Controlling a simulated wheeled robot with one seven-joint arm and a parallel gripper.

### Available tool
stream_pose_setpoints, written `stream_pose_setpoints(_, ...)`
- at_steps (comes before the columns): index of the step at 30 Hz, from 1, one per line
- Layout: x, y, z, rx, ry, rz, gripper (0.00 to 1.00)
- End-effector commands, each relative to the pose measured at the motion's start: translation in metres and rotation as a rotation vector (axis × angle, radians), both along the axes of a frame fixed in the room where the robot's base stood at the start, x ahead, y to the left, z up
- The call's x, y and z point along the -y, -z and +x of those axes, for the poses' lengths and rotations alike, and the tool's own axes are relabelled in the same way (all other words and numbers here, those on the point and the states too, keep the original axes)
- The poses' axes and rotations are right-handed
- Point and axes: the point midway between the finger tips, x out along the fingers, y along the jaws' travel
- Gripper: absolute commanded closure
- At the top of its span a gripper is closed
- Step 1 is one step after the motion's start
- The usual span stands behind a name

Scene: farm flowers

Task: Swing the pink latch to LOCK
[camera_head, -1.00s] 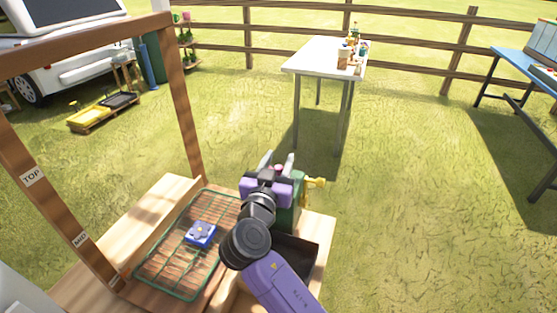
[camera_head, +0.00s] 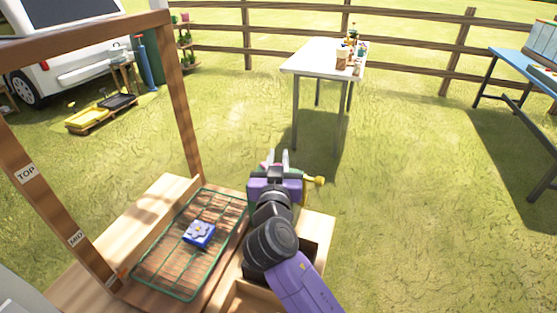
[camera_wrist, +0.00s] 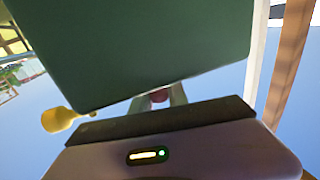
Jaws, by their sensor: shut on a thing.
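My gripper (camera_head: 278,159) is at the dark green box, its two grey fingers pointing away from the head camera. In the wrist view the fingers (camera_wrist: 158,97) close around a small pink piece, the latch (camera_wrist: 158,95). A bit of pink also shows beside the fingers in the head view (camera_head: 264,165). The green box (camera_wrist: 140,45) fills the upper wrist view and is mostly hidden behind my gripper in the head view. A yellow knob (camera_head: 319,181) sticks out on its right. No LOCK marking is readable.
A green wire rack (camera_head: 165,290) with a blue flower-topped block (camera_head: 199,234) lies left of my arm. A wooden frame post (camera_head: 182,110) stands at the left. A white table (camera_head: 310,58) stands farther back. Open grass lies to the right.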

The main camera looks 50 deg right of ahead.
Motion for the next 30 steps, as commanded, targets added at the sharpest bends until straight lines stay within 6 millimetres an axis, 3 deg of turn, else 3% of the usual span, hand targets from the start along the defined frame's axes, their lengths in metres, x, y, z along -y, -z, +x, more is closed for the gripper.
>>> stream_pose_setpoints(5, 0.000, -0.001, 0.002, 0.003, -0.002, 0.000, 1.00)
stream_pose_setpoints(6, 0.000, -0.001, 0.001, 0.003, -0.002, 0.000, 0.79)
stream_pose_setpoints(9, 0.000, -0.001, 0.001, 0.003, -0.001, 0.000, 0.61)
stream_pose_setpoints(20, -0.002, 0.000, -0.001, 0.001, 0.001, -0.001, 0.61)
stream_pose_setpoints(30, -0.043, 0.002, -0.030, 0.001, -0.002, -0.001, 0.61)
